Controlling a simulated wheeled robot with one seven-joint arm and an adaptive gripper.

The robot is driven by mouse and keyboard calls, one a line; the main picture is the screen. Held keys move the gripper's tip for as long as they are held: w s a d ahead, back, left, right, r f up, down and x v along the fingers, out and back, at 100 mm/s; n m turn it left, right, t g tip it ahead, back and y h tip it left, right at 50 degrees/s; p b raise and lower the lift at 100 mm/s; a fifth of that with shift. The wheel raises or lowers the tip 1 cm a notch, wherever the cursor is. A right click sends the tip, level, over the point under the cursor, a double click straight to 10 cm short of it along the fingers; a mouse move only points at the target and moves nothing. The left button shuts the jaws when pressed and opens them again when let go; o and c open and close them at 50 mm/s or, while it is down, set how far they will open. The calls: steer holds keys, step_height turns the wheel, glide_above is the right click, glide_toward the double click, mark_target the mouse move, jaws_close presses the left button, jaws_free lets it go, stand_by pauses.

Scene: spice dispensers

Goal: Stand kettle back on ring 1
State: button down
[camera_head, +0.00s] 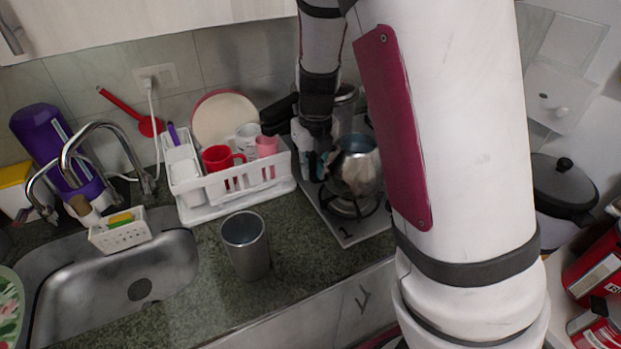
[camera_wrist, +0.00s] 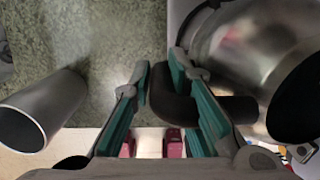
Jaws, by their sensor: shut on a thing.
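The kettle (camera_head: 358,172) is a shiny metal pot with an open top in the head view. It is upright at or just above the front hob ring (camera_head: 350,208), beside the printed 1; I cannot tell whether it touches the ring. In the wrist view the kettle (camera_wrist: 262,50) fills the right side. My gripper (camera_wrist: 160,66) has its teal fingers on either side of the black kettle handle (camera_wrist: 172,100) and is shut on it. In the head view my gripper (camera_head: 318,160) is left of the kettle, partly hidden by my arm.
A metal cup (camera_head: 246,250) stands on the counter left of the hob. A white dish rack (camera_head: 235,190) with mugs is close to the hob's left edge. Another pot (camera_head: 345,100) is behind the kettle. The sink (camera_head: 120,285) is at left.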

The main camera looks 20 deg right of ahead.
mark_target(312, 182)
steer(key=shift+f, duration=2.15)
steer(key=c, duration=1.5)
jaws_free()
steer(key=shift+f, duration=0.1)
steer(key=shift+c, duration=0.2)
